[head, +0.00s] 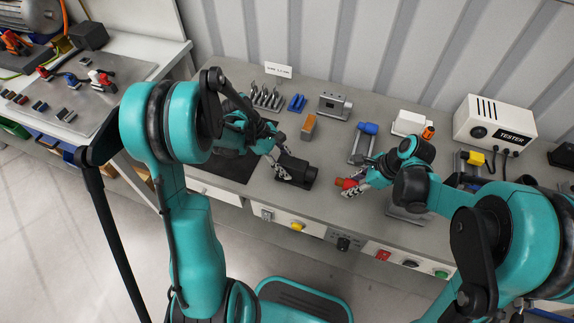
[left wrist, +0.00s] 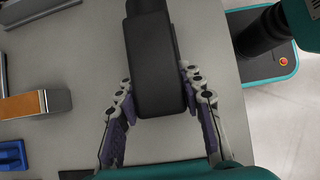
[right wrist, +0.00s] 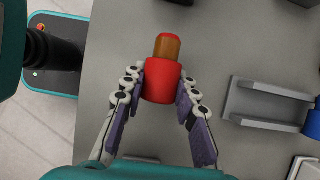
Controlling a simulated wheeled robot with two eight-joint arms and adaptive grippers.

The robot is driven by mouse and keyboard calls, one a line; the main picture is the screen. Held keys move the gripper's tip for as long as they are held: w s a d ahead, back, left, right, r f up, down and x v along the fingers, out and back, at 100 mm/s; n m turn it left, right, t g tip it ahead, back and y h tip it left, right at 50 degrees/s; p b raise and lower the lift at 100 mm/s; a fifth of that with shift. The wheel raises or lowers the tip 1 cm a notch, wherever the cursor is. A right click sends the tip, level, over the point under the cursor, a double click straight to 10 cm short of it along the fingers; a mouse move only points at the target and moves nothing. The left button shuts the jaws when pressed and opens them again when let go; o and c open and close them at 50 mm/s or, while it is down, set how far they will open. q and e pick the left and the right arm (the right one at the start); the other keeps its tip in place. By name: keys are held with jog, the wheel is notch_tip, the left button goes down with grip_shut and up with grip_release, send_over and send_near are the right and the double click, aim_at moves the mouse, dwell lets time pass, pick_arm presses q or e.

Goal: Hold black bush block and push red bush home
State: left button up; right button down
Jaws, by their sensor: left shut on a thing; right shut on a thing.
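The black bush block (head: 297,171) is on the grey bench near its front edge. My left gripper (head: 279,168) is shut on its left end. In the left wrist view the block (left wrist: 157,70) lies between the fingertips (left wrist: 161,92). The red bush (head: 347,184) is a red cylinder with a narrower orange-brown end. My right gripper (head: 354,185) is shut on it, to the right of the block. In the right wrist view the red bush (right wrist: 163,82) sits between the fingertips (right wrist: 160,88), its brown end pointing away. A gap separates bush and block.
Behind them stand an orange-topped grey block (head: 308,127), a grey vise-like fixture (head: 334,106) and a grey cradle with a blue end (head: 362,143). A white tester box (head: 495,124) is at the back right. Buttons line the bench front.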

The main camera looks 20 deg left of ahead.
aim_at(339, 180)
jog(key=shift+a, duration=0.1)
dwell(0.3)
jog(key=shift+a+f, duration=0.2)
jog(key=shift+a, duration=2.15)
jog(key=shift+a, duration=0.45)
jog(key=shift+a, duration=1.35)
jog(key=c, duration=1.1)
grip_release()
jog(key=shift+d+r, duration=0.1)
jog(key=shift+r, duration=0.05)
